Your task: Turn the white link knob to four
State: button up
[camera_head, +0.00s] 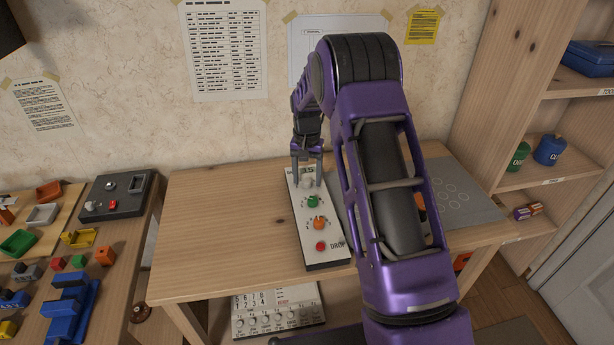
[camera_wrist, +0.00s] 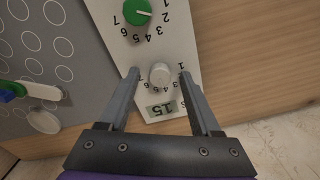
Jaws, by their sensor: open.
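The white knob (camera_wrist: 160,74) sits on a pale control panel (camera_head: 327,255) lying on the wooden table. In the wrist view the knob is between the two open fingers of my gripper (camera_wrist: 160,75), with a gap on each side. Numbers around it are partly hidden by the fingers, and its pointer setting is not clear. A small display (camera_wrist: 160,109) beside it shows 15, upside down in this view. In the head view my gripper (camera_head: 307,178) reaches down over the panel's far end, around the white knob (camera_head: 307,183).
A grey board with circles (camera_head: 462,190) lies to the right. The table left of the panel (camera_head: 225,225) is clear.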

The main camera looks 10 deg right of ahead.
aim_at(307, 180)
notch_tip(307, 180, up, 18)
jog(key=p, duration=0.2)
jog(key=shift+f, duration=0.25)
